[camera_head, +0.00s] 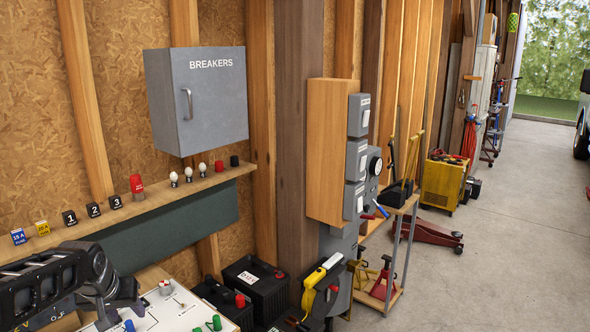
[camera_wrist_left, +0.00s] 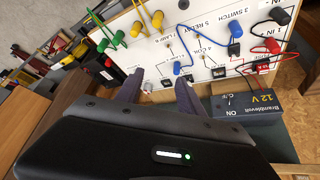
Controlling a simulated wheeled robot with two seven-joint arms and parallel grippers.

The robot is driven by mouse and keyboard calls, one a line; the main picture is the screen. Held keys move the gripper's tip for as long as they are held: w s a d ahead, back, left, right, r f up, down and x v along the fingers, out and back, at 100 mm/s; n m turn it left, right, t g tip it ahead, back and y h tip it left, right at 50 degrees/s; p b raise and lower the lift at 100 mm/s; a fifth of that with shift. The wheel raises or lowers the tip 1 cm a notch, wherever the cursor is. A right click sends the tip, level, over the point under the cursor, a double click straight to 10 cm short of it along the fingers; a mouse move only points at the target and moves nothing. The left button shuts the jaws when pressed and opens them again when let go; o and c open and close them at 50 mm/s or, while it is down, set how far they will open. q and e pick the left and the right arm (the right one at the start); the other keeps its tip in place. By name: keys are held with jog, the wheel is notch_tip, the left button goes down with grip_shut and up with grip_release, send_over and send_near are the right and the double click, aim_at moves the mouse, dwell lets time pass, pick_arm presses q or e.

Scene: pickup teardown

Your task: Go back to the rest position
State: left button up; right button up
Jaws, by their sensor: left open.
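My left gripper (camera_head: 118,306) is at the lower left of the head view, over the near edge of the white circuit board (camera_head: 183,305). In the left wrist view its two dark fingers (camera_wrist_left: 158,84) are apart with nothing between them. The wrist view shows the board (camera_wrist_left: 205,25) printed with switch, relay and coil labels, with blue, green, yellow, red and black plugs and wires. A grey 12 V power box (camera_wrist_left: 255,108) lies beside the board in that view. My right gripper is in neither view.
A wall shelf (camera_head: 160,194) holds numbered blocks, fuses, bulbs and coloured caps below the grey breaker cabinet (camera_head: 205,100). Black batteries (camera_head: 257,285) stand right of the board. A wooden post with grey boxes (camera_head: 328,150) rises beyond. Open concrete floor (camera_head: 500,240) lies right.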

pick_arm(q)
jog(key=w+d+f+t+h+b, duration=0.1)
jog(key=w+d+f+t+h, duration=0.15)
jog(key=d+f, duration=0.8)
jog(key=s+d+f+m+g+h+b, duration=0.15)
jog(key=d+f, duration=0.25)
jog(key=f, duration=0.4)
jog(key=s+d+f+n+b, duration=0.1)
jog(key=s+d+f+b, duration=0.15)
jog(key=d+f, duration=0.4)
jog(key=s+d+f+g+b, duration=0.1)
jog(key=s+d+f+g, duration=0.1)
jog(key=s+d+f, duration=0.2)
jog(key=s+d+f+m+g+h+b, duration=0.1)
jog(key=s+d+f, duration=0.3)
jog(key=s+f, duration=0.7)
jog(key=s+d+f+g+b, duration=0.2)
jog(key=s+d+f, duration=0.3)
jog(key=s, duration=0.6)
notch_tip(320, 180, down, 3)
jog(key=shift+r+g+h+b, duration=0.15)
jog(key=shift+g+h+b, duration=0.15)
jog(key=shift+g+b, duration=0.15)
jog(key=shift+c, duration=0.2)
